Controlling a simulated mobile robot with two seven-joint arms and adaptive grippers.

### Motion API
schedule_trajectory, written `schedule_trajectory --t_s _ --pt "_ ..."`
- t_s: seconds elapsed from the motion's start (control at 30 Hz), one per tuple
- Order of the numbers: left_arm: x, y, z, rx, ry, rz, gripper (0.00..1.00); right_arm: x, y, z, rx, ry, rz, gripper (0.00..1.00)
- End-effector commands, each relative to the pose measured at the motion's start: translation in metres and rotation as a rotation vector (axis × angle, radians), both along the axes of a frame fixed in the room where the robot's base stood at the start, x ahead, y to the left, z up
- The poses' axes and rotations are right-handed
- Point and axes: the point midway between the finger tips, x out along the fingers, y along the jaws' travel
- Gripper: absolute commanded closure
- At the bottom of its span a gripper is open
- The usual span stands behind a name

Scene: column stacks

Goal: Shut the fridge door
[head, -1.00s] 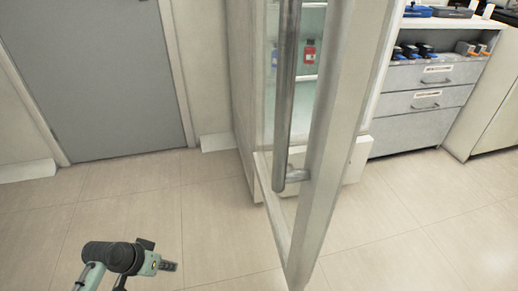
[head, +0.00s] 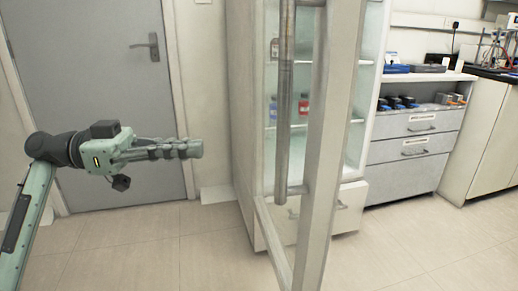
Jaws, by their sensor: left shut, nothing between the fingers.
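The fridge door (head: 316,160) stands open toward me, seen almost edge-on, with a glass pane and a long vertical metal handle (head: 285,110). The fridge (head: 240,120) is behind it, with bottles on its lit shelves. My left gripper (head: 198,149) is raised to the left of the door, pointing right, shut and empty. A gap shows in the picture between its fingertips and the door handle. My right gripper is not in view.
A grey room door (head: 90,80) is in the wall at the left. A drawer cabinet (head: 412,150) with small devices on it stands right of the fridge. The tiled floor (head: 150,250) in front is clear.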

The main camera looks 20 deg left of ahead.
Motion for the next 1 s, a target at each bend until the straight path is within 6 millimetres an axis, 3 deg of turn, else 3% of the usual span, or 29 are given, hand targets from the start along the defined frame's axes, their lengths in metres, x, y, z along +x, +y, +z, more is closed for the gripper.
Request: schedule_trajectory --t_s 0.23,0.5,0.7,1.0 --pt "0.017 -0.048 0.002 -0.001 0.000 -0.003 1.00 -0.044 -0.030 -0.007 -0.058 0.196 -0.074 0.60" --pt "0.034 -0.091 0.002 -0.002 0.002 -0.001 1.00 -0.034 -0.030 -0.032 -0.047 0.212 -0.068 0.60" --pt "0.039 -0.103 0.001 -0.001 0.002 0.001 1.00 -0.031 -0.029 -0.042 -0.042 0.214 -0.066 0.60" --pt "0.040 -0.104 0.000 -0.001 0.002 0.001 1.00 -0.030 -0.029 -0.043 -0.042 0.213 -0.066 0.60"
